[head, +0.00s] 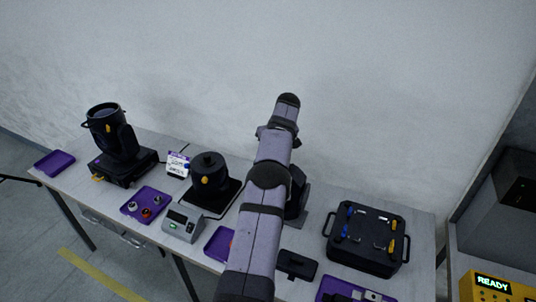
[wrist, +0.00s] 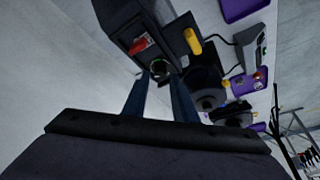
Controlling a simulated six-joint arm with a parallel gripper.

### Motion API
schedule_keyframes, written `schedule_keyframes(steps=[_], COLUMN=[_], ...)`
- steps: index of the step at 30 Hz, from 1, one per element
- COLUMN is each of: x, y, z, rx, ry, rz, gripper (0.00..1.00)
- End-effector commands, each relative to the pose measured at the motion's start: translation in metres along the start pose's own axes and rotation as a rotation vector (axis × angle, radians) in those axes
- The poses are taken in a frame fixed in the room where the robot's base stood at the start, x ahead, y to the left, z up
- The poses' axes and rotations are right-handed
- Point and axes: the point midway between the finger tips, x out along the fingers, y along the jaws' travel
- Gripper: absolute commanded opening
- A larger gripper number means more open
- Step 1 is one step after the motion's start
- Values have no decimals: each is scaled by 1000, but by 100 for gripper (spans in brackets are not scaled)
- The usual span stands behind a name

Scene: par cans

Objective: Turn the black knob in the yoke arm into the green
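In the wrist view my gripper (wrist: 160,78) has its two dark blue fingers apart, with nothing clearly held between them. Just beyond the fingertips is a small dark round part with a pale greenish rim (wrist: 160,66), on a black housing (wrist: 120,22). It may be the knob, but its pointer and any green zone are too small to read. A red piece (wrist: 139,46) and a yellow handle (wrist: 194,41) sit near it. In the head view a black lamp in a yoke (head: 120,142) stands at the left of the table. My arm hides my gripper there.
A black round unit (head: 209,172) stands mid-table beside a grey meter box (head: 183,223). Purple trays (head: 135,213) hold small parts. A black case with blue and yellow fittings (head: 368,250) is at right. A yellow box reading READY (head: 495,288) is at far right.

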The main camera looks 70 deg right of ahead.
Motion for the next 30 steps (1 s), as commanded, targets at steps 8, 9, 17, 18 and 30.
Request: schedule_keyframes(steps=[8,9,17,18,30], x=[23,25,30,30,30], y=[0,-1,-1,-1,-1], z=[-2,-1,-1,-1,-1], rx=[-1,-1,-1,-1,0], ry=[1,1,1,1,1], rz=[0,0,0,0,0], gripper=[25,25,25,25,0])
